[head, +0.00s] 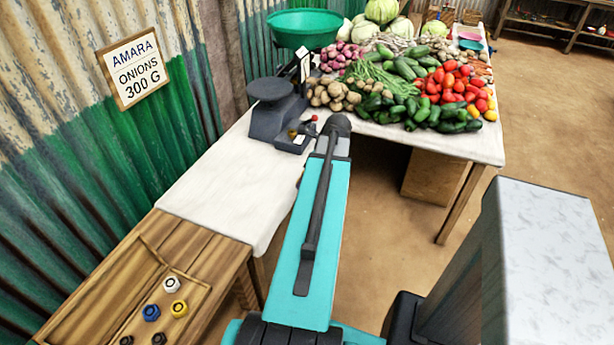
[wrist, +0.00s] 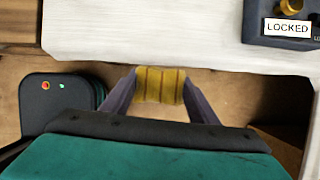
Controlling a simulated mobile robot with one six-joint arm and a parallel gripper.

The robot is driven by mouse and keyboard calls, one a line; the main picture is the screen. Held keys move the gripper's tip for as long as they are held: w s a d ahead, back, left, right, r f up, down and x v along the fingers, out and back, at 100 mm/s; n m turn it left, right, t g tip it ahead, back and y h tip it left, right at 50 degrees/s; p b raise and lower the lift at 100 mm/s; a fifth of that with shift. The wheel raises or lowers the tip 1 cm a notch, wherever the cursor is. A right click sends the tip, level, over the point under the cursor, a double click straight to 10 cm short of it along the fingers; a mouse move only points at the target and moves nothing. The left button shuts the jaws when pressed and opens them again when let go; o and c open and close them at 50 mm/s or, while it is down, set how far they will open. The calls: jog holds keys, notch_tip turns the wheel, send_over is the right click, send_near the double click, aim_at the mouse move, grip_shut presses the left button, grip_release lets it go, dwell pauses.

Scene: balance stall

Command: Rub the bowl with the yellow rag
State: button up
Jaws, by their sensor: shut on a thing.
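The green bowl (head: 303,27) sits at the far end of the dark balance scale (head: 272,112) in the head view, with its open side up. My gripper (wrist: 160,84) shows in the wrist view, shut on the folded yellow rag (wrist: 160,88). The rag is in front of the white tabletop's edge, apart from the scale. The bowl is out of the wrist view. In the head view my arm hides the gripper and the rag.
A white-covered table (head: 225,185) carries the scale and piles of vegetables (head: 410,85). The scale's base shows a "LOCKED" label (wrist: 287,29) in the wrist view. A wooden tray (head: 190,260) with several coloured weights is at lower left. Bare white cloth lies before the scale.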

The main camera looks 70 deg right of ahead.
jog(key=shift+o, duration=1.3)
jog(key=shift+c, duration=0.8)
jog(key=shift+w+a+n, duration=0.15)
jog(key=shift+w+n, duration=0.15)
jog(key=shift+w, duration=0.35)
jog(key=w+a+r+n+g+y, duration=0.1)
jog(key=w+a+r+n+y, duration=0.15)
jog(key=w+a+n, duration=0.7)
jog(key=w+a+r+n+g+y, duration=0.2)
jog(key=w+a+r+n, duration=0.15)
jog(key=w+a, duration=1.15)
jog(key=w+a+r+n+g, duration=0.2)
jog(key=w+a+n, duration=0.4)
jog(key=a, duration=0.7)
jog(key=w+a+r+n+g, duration=0.2)
jog(key=w+a+r+n, duration=0.1)
jog(key=w+a+n, duration=0.4)
jog(key=w+a, duration=0.3)
jog(key=a, duration=0.3)
jog(key=shift+a+r+h, duration=0.25)
jog(key=shift+a+h, duration=0.05)
jog(key=shift+h, duration=0.05)
